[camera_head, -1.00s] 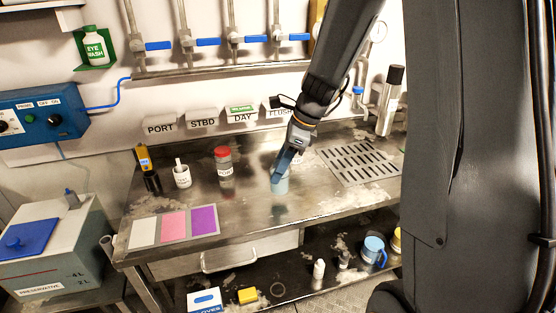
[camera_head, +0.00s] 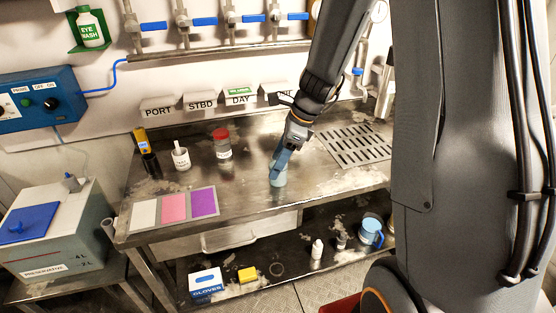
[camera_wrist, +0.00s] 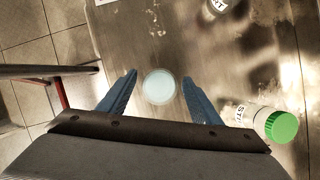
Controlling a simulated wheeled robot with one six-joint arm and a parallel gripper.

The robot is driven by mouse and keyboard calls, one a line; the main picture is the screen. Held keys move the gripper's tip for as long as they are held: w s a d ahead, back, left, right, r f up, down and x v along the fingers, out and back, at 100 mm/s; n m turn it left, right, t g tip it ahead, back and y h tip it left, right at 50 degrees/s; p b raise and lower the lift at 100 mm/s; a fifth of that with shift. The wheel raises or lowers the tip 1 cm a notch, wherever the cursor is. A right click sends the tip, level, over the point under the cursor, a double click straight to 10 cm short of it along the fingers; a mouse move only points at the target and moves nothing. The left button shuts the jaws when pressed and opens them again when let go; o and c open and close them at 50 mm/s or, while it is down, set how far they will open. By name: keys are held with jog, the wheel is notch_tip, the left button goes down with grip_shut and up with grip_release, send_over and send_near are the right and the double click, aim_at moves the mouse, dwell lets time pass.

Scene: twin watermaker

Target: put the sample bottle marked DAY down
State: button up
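A pale bluish round vessel (camera_head: 279,180) is at the middle of the steel bench. No marking can be read on it, so I cannot tell whether it is the DAY bottle. My gripper (camera_head: 281,163) reaches down over it. In the wrist view, the vessel's round pale top (camera_wrist: 158,86) lies between the two blue fingers of my gripper (camera_wrist: 160,78), with a gap on each side. The fingers are apart. A DAY sign (camera_head: 238,97) is on the wall behind. A green-capped bottle (camera_wrist: 281,127) with a partly visible "ST" label is right of the fingers in the wrist view.
Coloured cards (camera_head: 174,208) lie at the front left. A slotted drain grate (camera_head: 352,146) is to the right. Bare bench (camera_head: 240,180) lies left of the vessel.

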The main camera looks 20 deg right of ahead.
jog(key=b+v, duration=0.2)
jog(key=v, duration=1)
jog(key=s+a+f+n+h, duration=0.2)
jog(key=s+f+n, duration=0.3)
jog(key=n, duration=0.6)
jog(key=s+a+f+n+h, duration=0.2)
jog(key=s+f+n, duration=0.3)
jog(key=s+n, duration=0.5)
jog(key=shift+s+n, duration=0.35)
jog(key=shift+n, duration=0.35)
jog(key=shift+a, duration=0.1)
